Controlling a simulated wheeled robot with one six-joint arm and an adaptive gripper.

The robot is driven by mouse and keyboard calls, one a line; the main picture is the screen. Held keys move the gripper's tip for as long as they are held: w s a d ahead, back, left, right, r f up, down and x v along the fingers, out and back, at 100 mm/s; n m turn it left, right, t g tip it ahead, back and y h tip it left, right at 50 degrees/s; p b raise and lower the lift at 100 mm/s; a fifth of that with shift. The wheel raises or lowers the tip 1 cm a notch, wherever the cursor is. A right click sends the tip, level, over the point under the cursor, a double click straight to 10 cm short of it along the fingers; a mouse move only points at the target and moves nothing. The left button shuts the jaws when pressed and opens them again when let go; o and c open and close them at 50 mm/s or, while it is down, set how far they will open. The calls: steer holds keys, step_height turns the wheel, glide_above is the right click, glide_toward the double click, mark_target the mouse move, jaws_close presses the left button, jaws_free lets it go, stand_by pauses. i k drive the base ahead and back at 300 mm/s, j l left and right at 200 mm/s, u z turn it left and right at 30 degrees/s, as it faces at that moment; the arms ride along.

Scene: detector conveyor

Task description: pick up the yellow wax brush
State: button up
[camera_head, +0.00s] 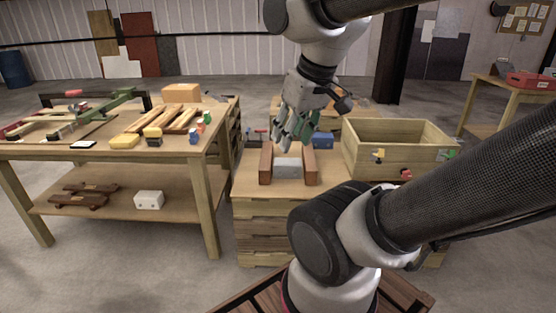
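A small yellow and dark block-like thing (153,135) lies on the left workbench, near its front edge; it looks like the yellow wax brush, but it is too small to be sure. A flatter plain yellow piece (125,142) lies just to its left. My gripper (291,142) points down above the middle cabinet, well to the right of both. Its fingers look spread, with nothing seen between them.
Below my gripper, a grey block (288,168) sits between two reddish-brown blocks. A wooden crate (400,166) stands to the right. The left workbench (180,153) holds wooden strips, small bottles and a green tool. Floor shows between bench and cabinet.

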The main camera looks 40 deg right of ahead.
mark_target(154, 136)
steer(key=i+u, duration=0.15)
steer(key=i, duration=0.5)
steer(key=i+l+u, duration=0.15)
steer(key=i, duration=0.45)
steer(key=i+l+u, duration=0.15)
steer(key=i, duration=0.5)
